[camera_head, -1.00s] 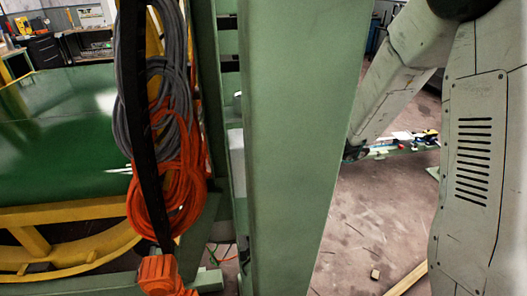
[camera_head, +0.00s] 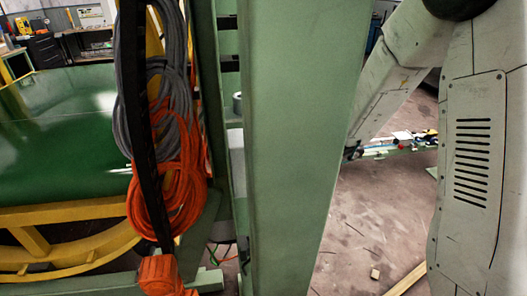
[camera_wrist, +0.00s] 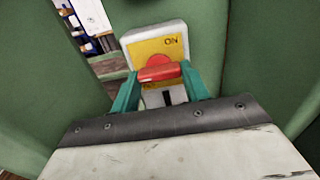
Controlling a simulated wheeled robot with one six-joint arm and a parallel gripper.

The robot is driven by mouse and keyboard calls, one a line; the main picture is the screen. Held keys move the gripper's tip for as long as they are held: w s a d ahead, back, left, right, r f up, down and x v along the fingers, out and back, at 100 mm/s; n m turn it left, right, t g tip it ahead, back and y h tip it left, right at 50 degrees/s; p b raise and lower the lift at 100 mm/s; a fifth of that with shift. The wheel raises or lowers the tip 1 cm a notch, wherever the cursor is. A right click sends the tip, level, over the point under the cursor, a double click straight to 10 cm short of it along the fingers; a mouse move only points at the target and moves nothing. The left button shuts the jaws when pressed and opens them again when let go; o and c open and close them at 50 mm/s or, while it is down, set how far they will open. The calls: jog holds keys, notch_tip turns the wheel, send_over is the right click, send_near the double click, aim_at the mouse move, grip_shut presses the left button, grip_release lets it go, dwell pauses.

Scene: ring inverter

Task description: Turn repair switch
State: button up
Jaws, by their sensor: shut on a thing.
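The repair switch (camera_wrist: 176,44) shows in the wrist view as a pale box with a yellow face, marked "ON" at its top right. Its red handle (camera_wrist: 160,73) lies roughly crosswise, tilted slightly up to the right. My gripper (camera_wrist: 158,80) has its two teal fingers on either side of the handle and is shut on it. The lower part of the yellow face is partly hidden by the handle and fingers. In the head view my arm is at the right, and the switch and gripper are not visible there.
A green column (camera_head: 296,130) fills the middle of the head view. Grey and orange cables (camera_head: 168,195) hang left of it, before a green and yellow machine (camera_head: 65,140). A wooden plank (camera_head: 406,280) lies on the floor at the lower right.

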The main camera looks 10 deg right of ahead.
jog(key=o, duration=1)
jog(key=d, duration=0.7)
jog(key=shift+d, duration=0.4)
